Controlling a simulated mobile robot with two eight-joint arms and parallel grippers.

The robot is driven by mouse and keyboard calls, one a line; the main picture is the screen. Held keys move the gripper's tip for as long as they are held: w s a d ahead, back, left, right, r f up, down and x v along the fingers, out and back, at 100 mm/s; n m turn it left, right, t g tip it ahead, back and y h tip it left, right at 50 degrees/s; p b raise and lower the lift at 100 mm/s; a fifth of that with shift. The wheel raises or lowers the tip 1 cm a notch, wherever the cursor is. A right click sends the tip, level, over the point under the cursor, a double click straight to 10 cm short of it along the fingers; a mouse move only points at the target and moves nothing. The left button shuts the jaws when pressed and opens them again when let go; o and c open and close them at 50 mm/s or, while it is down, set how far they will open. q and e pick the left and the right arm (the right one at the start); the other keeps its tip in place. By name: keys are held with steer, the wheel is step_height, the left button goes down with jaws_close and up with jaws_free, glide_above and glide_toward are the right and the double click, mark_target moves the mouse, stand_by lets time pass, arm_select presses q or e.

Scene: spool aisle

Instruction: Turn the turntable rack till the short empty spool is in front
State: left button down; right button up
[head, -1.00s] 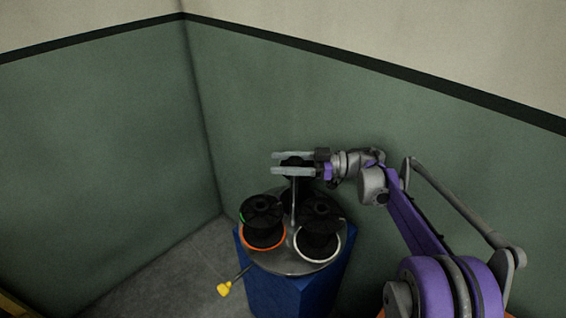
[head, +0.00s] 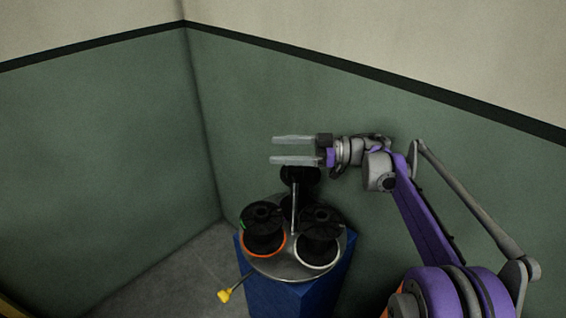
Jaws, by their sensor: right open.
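The turntable rack (head: 281,267) is a round grey plate with a thin upright post (head: 294,208) on a blue stand. It carries black spools. One with an orange ring (head: 264,229) is at the front left, one with a white ring (head: 319,233) at the front right. Another black spool (head: 300,184) is behind the post, partly hidden. I cannot tell which spool is short and empty. A yellow-ended handle (head: 224,295) sticks out at the front left. My right gripper (head: 280,151) is open and empty, above the rear spool. My left gripper is not in view.
The blue stand (head: 287,299) is near the corner of the green walls (head: 110,150). The grey floor (head: 165,280) to its left is clear. The right wall is close behind the rack and my right arm.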

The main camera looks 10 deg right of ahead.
steer(key=shift+r, duration=1.8)
